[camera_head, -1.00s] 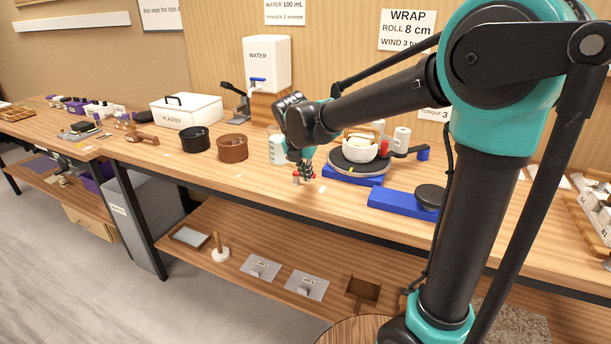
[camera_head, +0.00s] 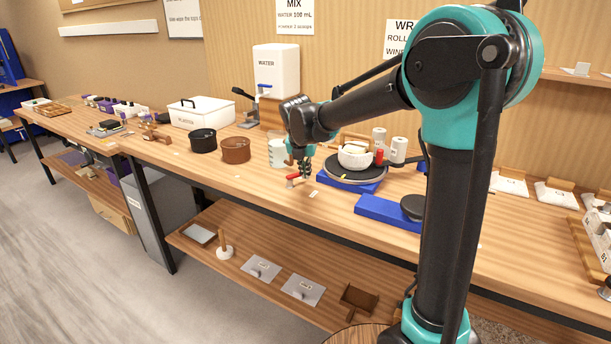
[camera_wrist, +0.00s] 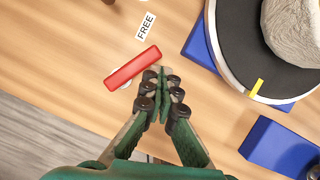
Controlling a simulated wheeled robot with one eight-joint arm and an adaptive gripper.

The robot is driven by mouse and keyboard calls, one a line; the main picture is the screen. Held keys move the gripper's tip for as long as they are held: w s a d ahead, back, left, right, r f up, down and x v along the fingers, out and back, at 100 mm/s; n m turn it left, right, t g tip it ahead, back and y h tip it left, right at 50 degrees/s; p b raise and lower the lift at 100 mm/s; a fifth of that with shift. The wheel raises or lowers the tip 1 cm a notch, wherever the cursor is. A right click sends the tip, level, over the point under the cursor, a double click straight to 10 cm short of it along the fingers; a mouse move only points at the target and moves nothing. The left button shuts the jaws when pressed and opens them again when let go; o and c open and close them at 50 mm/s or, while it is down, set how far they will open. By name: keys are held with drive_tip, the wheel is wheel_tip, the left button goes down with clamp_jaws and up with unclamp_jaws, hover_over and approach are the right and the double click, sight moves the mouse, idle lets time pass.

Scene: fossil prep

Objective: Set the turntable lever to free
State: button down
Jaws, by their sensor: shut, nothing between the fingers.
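The red lever (camera_head: 296,178) lies at the front of the bench, left of the turntable (camera_head: 352,183). In the wrist view the lever (camera_wrist: 132,68) is a red bar slanting up to the right, and a FREE label (camera_wrist: 146,26) lies just beyond its upper right end. My gripper (camera_wrist: 168,92) is shut and empty, its tips close beside the lever's right part; I cannot tell whether they touch it. In the head view my gripper (camera_head: 304,172) is low over the bench. The turntable's black disc (camera_wrist: 240,62) has a yellow mark and carries a pale lump.
A blue block (camera_wrist: 280,148) stands right of my gripper; it also shows in the head view (camera_head: 385,211). A clear beaker (camera_head: 277,152) and a brown bowl (camera_head: 235,150) stand to the left. The bench front around the lever is mostly bare.

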drive_tip(key=shift+w+a, duration=0.15)
drive_tip(key=shift+w, duration=0.75)
drive_tip(key=shift+w+a+n+y, duration=0.15)
drive_tip(key=shift+w+n+y, duration=0.2)
drive_tip(key=shift+n, duration=0.35)
